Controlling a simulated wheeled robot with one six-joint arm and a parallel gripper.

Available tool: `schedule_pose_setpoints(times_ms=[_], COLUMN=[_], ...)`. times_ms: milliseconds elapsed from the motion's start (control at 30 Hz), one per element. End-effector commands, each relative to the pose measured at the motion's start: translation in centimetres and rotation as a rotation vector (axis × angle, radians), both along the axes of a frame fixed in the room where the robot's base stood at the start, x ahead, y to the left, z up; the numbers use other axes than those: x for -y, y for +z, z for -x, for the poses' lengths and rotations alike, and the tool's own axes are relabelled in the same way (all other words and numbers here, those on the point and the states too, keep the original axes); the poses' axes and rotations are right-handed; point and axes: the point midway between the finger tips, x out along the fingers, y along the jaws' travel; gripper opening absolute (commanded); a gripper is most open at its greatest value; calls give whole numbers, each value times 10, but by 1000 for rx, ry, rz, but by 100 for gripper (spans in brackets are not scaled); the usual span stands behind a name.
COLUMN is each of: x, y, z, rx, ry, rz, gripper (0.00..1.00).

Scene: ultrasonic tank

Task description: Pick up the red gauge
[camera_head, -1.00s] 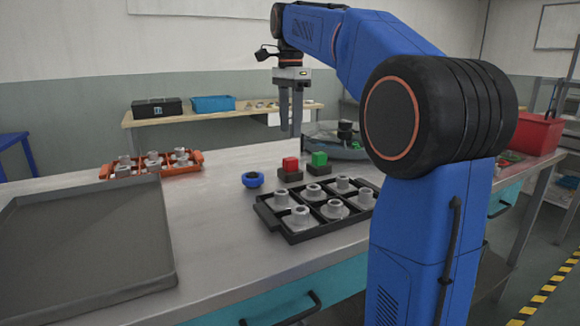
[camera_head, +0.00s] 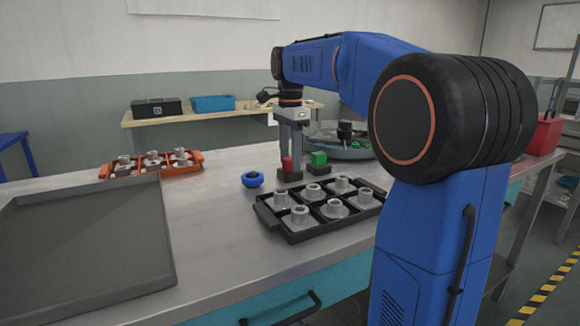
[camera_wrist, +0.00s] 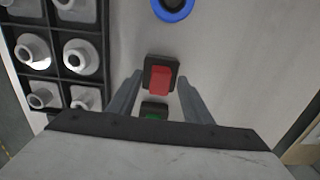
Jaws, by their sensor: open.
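The red gauge (camera_head: 287,164) is a small red block on a dark base, standing on the metal table. It also shows in the wrist view (camera_wrist: 160,80), between and slightly beyond my fingertips. My gripper (camera_head: 291,160) is lowered over it from above. The gripper (camera_wrist: 158,88) is open, with one finger on each side of the red gauge and gaps visible in the wrist view. In the head view the fingers partly hide the red block. I cannot tell whether a finger touches it.
A green block (camera_head: 319,158) on a dark base stands close to the right. A blue ring (camera_head: 252,179) lies to the left. A black tray (camera_head: 293,236) of grey parts is in front. An orange tray (camera_head: 196,168), a large grey tray (camera_head: 90,240) and a round tank (camera_head: 365,152) stand around.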

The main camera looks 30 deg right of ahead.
Motion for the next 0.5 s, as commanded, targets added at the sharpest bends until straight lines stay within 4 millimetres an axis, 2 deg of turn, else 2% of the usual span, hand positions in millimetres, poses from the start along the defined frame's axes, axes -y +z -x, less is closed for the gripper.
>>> schedule_pose_setpoints(times_ms=[167,333,500], x=[0,0,0], y=[0,0,0], z=[0,0,0], rx=[0,0,0], ry=[0,0,0], rz=[0,0,0], gripper=[43,2,0])
